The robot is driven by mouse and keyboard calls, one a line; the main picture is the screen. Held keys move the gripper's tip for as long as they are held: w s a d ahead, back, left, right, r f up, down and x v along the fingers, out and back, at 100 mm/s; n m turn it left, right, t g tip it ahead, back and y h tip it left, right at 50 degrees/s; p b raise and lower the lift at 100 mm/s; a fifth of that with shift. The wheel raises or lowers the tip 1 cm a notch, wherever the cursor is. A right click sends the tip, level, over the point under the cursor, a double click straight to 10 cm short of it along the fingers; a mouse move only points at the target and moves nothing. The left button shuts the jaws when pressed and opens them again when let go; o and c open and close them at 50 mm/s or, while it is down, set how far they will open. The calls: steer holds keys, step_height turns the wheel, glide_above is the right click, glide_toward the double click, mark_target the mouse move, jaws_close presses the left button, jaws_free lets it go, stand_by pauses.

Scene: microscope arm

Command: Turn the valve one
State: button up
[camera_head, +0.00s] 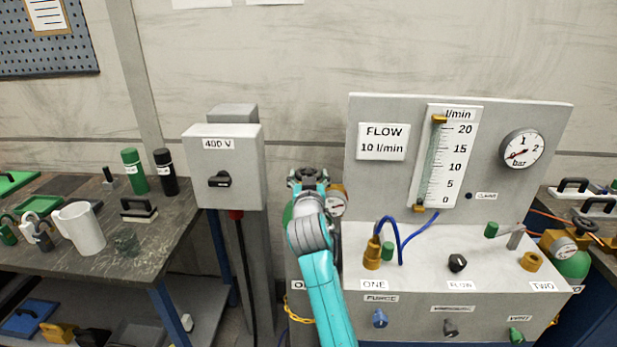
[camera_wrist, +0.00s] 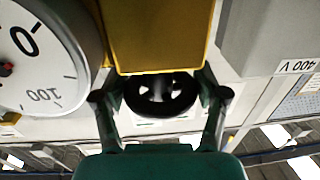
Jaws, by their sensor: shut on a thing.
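The black round valve handwheel (camera_wrist: 160,95) sits against a yellow brass valve body (camera_wrist: 160,35) in the wrist view. My gripper (camera_wrist: 160,88) is shut on the handwheel, with one finger on each side of its rim. In the head view my gripper (camera_head: 308,180) is at the top of a green cylinder, left of the panel, and my arm hides most of that cylinder. A pressure gauge (camera_head: 337,201) sits just right of my gripper. It also fills the left of the wrist view (camera_wrist: 40,60). A label "ONE" (camera_head: 374,285) is on the panel's base.
The flow panel (camera_head: 385,200) stands close on the right, with hoses and knobs. A grey 400 V switch box (camera_head: 225,165) stands on the left. A bench (camera_head: 150,250) with a mug and bottles is further left. Another green cylinder (camera_head: 573,265) stands at the far right.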

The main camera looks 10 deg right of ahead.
steer(key=shift+f+n+t+y, duration=0.1)
steer(key=shift+n+t+y, duration=0.2)
steer(key=shift+n+y, duration=1)
steer(key=shift+y, duration=0.4)
steer(key=o, duration=1.2)
steer(key=shift+c, duration=0.2)
steer(key=s, duration=1.2)
steer(key=shift+a, duration=0.3)
